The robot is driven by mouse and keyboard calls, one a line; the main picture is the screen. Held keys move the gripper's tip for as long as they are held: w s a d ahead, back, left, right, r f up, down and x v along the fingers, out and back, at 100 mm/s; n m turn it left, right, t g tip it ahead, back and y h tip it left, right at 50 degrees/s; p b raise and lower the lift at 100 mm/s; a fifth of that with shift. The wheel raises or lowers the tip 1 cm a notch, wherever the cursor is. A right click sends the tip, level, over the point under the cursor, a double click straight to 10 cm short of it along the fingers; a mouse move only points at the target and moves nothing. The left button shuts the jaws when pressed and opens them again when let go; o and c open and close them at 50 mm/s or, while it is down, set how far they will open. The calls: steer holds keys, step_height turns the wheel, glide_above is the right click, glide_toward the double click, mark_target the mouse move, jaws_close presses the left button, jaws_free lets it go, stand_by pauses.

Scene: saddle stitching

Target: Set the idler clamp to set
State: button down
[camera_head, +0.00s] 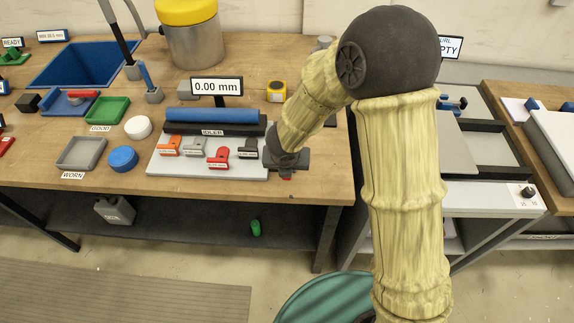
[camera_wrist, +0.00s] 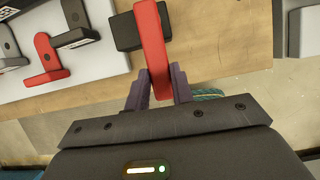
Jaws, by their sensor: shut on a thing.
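The idler fixture (camera_head: 165,169) is a pale plate with a blue roller (camera_head: 212,115) and a dark bar labelled IDLER, on the workbench. In the wrist view a long red lever (camera_wrist: 152,40) is joined to a dark block (camera_wrist: 124,32) at the plate's edge. My gripper (camera_wrist: 158,88) is shut on the lever's near end, with one finger on each side. In the head view my gripper (camera_head: 286,168) is at the plate's right end, and only a small red bit of the lever shows below it. Which setting the lever is in cannot be read.
Orange, grey, red (camera_head: 218,157) and black (camera_head: 248,149) small parts stand on the plate close left of my gripper. A 0.00 mm display (camera_head: 217,86) stands behind. A yellow tape measure (camera_head: 276,91) lies near my arm. The bench's front edge is just below the gripper.

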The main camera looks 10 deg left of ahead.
steer(key=c, duration=1.2)
jaws_free()
steer(key=p+v, duration=0.6)
steer(key=v, duration=1.1)
steer(key=shift+r, duration=0.15)
